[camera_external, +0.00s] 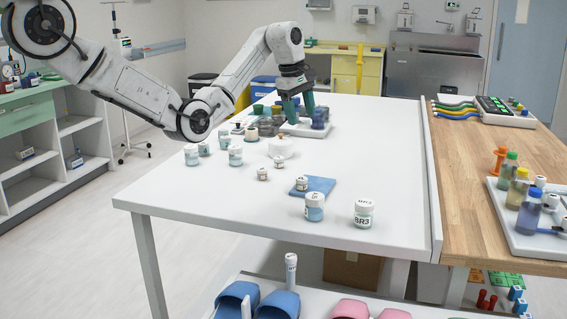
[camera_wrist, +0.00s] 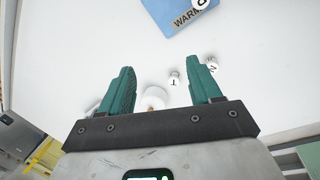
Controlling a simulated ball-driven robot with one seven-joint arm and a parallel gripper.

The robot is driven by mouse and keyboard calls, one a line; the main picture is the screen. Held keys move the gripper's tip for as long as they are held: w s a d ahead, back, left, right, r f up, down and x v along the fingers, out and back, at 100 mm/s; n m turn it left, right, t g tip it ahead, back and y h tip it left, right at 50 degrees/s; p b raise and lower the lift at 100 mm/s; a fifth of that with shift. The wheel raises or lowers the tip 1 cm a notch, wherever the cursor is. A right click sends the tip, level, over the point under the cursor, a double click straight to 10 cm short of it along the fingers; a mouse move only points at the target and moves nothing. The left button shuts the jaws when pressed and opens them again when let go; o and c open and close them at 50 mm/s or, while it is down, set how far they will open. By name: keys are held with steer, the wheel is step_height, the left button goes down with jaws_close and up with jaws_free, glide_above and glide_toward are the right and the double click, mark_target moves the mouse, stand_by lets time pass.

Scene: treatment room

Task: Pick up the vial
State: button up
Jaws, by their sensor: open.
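Several small white-capped vials stand on the white table, and I cannot tell which one is meant. One small vial (camera_external: 262,173) and another (camera_external: 278,161) stand in the middle. In the wrist view, a vial marked T (camera_wrist: 174,79) and one marked N (camera_wrist: 212,66) show near the right finger. Another vial (camera_external: 302,184) stands on a blue mat (camera_external: 322,183), which reads "WARM" in the wrist view (camera_wrist: 175,14). My gripper (camera_external: 297,116) has green fingers, open and pointing down over the table's far part. In the wrist view, no vial is held between the fingertips (camera_wrist: 164,76).
Larger jars (camera_external: 314,208) (camera_external: 364,214) stand at the front. A tray with bottles (camera_external: 515,215) is on the wooden top. The table's front left is clear.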

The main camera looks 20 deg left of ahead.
steer(key=s+a+f+n+g+y+p, duration=0.1)
steer(key=a+f+n+g+y+p, duration=0.1)
steer(key=a+f+n, duration=0.65)
steer(key=n, duration=0.2)
glide_above(262, 169)
steer(key=f, duration=0.4)
steer(key=shift+d+f+p, duration=0.1)
steer(key=shift+d+p, duration=0.1)
steer(key=shift+p, duration=0.1)
steer(key=shift+w+a+f+p, duration=0.1)
steer(key=shift+f+p, duration=0.15)
steer(key=shift+f, duration=1.2)
steer(key=shift+a+f+p, duration=0.1)
steer(key=shift+f+p, duration=0.15)
steer(key=shift+f, duration=1.15)
steer(key=shift+c, duration=0.2)
steer(key=c, duration=1.1)
